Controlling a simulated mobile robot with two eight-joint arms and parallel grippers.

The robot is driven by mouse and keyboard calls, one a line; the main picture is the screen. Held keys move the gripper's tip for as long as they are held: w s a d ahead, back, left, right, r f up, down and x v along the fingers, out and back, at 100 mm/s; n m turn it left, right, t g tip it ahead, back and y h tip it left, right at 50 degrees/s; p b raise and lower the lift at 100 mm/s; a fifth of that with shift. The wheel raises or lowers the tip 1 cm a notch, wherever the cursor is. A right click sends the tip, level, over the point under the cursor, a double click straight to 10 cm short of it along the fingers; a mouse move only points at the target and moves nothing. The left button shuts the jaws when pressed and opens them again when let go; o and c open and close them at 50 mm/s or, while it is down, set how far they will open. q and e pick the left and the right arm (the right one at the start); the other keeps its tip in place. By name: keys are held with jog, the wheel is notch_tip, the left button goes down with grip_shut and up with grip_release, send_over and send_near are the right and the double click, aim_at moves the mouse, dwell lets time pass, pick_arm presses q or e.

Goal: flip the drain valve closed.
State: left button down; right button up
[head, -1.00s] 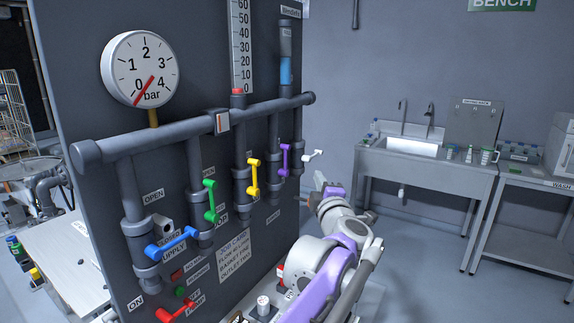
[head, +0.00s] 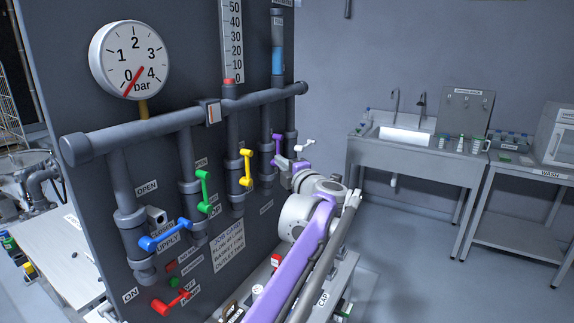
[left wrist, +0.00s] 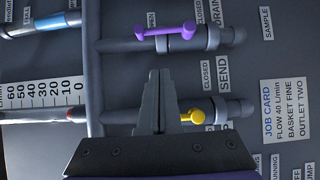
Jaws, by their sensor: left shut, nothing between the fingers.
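My left gripper (left wrist: 160,74) is shut and empty. In that view its fingertips lie between the purple valve and the yellow handle (left wrist: 192,116), with a gap to the purple handle. In the head view my left gripper (head: 284,163) is close to the lower end of the purple handle and partly hides the pipe. My right gripper is not in view.
Green (head: 204,190), blue (head: 165,238) and red (head: 170,303) handles sit further left on the panel. A white handle (head: 304,145) shows beyond my gripper. A horizontal pipe (head: 180,122) runs above the valves. A sink (head: 405,135) stands apart at right.

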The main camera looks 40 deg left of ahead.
pick_arm(q)
jog(key=w+a+p, duration=0.1)
jog(key=w+a, duration=0.4)
jog(key=shift+r, duration=0.1)
jog(key=shift+w+a, duration=0.25)
jog(key=shift+w, duration=0.3)
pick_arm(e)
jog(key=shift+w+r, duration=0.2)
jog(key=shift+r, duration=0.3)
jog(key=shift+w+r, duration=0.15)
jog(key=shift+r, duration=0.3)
